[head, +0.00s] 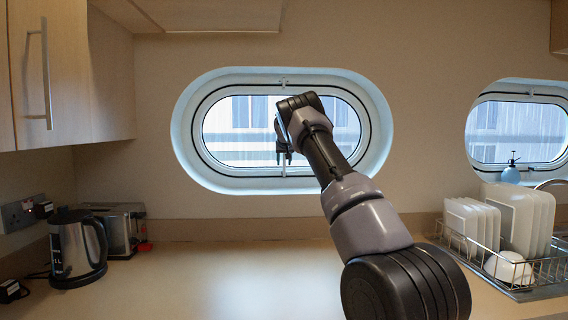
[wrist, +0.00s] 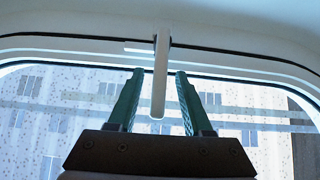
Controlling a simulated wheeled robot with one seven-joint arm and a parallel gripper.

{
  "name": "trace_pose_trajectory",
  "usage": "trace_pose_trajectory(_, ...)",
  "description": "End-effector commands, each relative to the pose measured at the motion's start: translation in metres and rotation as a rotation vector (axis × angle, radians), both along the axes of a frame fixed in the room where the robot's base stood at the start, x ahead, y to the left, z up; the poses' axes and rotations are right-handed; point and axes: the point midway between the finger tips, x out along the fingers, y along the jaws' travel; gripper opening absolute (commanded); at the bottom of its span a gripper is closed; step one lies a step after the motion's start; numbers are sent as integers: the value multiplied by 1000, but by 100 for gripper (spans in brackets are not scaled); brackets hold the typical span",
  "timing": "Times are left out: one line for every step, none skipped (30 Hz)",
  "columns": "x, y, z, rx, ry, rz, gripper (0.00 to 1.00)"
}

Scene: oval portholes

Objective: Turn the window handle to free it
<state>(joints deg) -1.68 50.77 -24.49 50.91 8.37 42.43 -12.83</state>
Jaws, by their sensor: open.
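The oval window (head: 215,130) has a pale frame set in a deep rounded recess. Its handle (wrist: 160,100) is a plain grey-white bar, fixed to the window frame and standing out across the glass in the wrist view. In the head view a short pale piece of the handle (head: 283,171) shows at the lower middle of the frame; the rest is hidden by my gripper. My gripper (wrist: 160,73) is open, with one teal finger on each side of the handle and a visible gap on both sides. In the head view my gripper (head: 284,158) is in front of the lower glass.
A second oval window (head: 520,130) is at the right. The counter (head: 240,275) is clear in the middle. A kettle (head: 75,250) and toaster (head: 118,225) stand at the left, a dish rack (head: 520,285) with plates at the right. A cupboard (head: 90,80) hangs at the upper left.

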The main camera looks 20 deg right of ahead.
Motion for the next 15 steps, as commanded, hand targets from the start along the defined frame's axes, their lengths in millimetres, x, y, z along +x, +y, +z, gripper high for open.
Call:
trace_pose_trajectory(-2, 1, 3, 0, -1, 1, 50)
trace_pose_trajectory(-4, 2, 6, 1, -1, 0, 50)
trace_pose_trajectory(-8, 3, 10, 1, -2, 1, 50)
trace_pose_trajectory(-11, 4, 13, 2, -2, 1, 50)
trace_pose_trajectory(-14, 6, 17, 1, -2, 1, 50)
trace_pose_trajectory(-20, 7, 22, 1, -2, 1, 50)
trace_pose_trajectory(-24, 8, 27, 1, -3, 1, 50)
trace_pose_trajectory(-28, 9, 32, 1, -3, 1, 50)
trace_pose_trajectory(-34, 11, 38, 1, -3, 1, 50)
trace_pose_trajectory(-38, 13, 41, 2, -3, 1, 50)
trace_pose_trajectory(-42, 14, 46, 1, -2, 1, 50)
trace_pose_trajectory(-47, 16, 51, 1, -2, 1, 50)
trace_pose_trajectory(-51, 17, 55, 1, -2, 1, 50)
trace_pose_trajectory(-55, 17, 58, 0, -1, 1, 50)
trace_pose_trajectory(-59, 19, 62, 0, -1, 1, 50)
